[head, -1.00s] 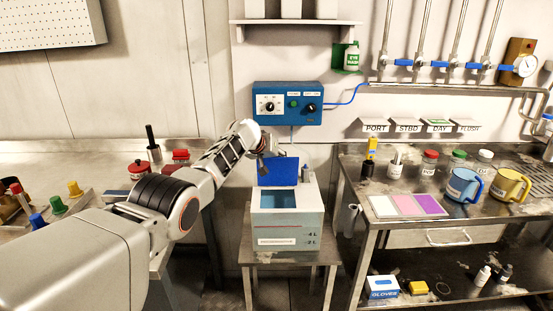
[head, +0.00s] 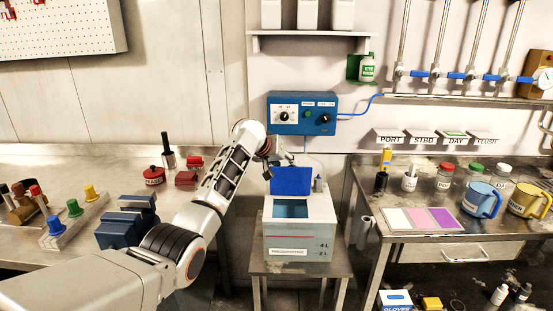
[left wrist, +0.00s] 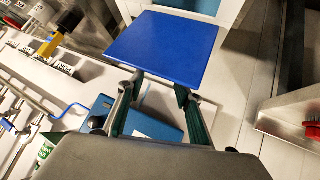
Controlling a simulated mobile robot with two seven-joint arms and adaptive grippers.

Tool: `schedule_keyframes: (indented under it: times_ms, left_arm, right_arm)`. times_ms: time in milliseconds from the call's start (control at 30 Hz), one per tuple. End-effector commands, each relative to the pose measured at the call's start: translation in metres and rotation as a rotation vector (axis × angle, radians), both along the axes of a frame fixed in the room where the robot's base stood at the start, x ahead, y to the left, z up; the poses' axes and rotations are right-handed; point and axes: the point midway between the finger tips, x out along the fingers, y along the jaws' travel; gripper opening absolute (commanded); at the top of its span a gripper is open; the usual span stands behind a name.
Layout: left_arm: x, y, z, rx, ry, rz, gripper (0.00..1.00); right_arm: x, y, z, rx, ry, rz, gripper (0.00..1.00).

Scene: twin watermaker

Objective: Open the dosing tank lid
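The dosing tank (head: 318,212) is a white box with a bluish lower part, standing on a small metal stand. Its blue lid (head: 291,181) is raised at the back of the top, and the opening in front of it shows. My left gripper (head: 275,158) is just above and behind the lid's upper edge. In the left wrist view the lid (left wrist: 165,47) lies just beyond the fingertips of the left gripper (left wrist: 158,88). The fingers are spread apart with nothing clearly between them. Whether they touch the lid is unclear. My right gripper is out of view.
A blue control box (head: 303,113) is on the wall behind the tank. The right bench (head: 400,240) carries mugs, bottles and coloured pads. The left bench (head: 110,180) carries a red pot (head: 153,176) and coloured knobs. A wall shelf (head: 305,35) hangs above.

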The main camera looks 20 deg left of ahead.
Motion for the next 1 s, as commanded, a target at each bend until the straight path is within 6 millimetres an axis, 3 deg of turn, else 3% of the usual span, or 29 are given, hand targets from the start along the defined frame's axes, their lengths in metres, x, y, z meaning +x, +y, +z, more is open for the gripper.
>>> schedule_keyframes:
  times_ms: [400, 833, 867, 1000]
  left_arm:
    - [-0.039, 0.010, 0.032, 0.001, 0.002, -0.001, 0.35]
    - [-0.046, 0.013, 0.037, 0.002, 0.004, 0.001, 0.35]
    - [-0.046, 0.013, 0.037, 0.002, 0.004, 0.001, 0.32]
    - [-0.046, 0.013, 0.036, 0.002, 0.004, 0.001, 0.00]
  right_arm:
    - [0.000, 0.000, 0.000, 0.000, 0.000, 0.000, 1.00]
    - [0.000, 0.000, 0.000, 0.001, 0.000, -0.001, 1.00]
    - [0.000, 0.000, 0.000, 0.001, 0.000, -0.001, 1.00]
    - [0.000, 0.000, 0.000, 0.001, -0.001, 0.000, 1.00]
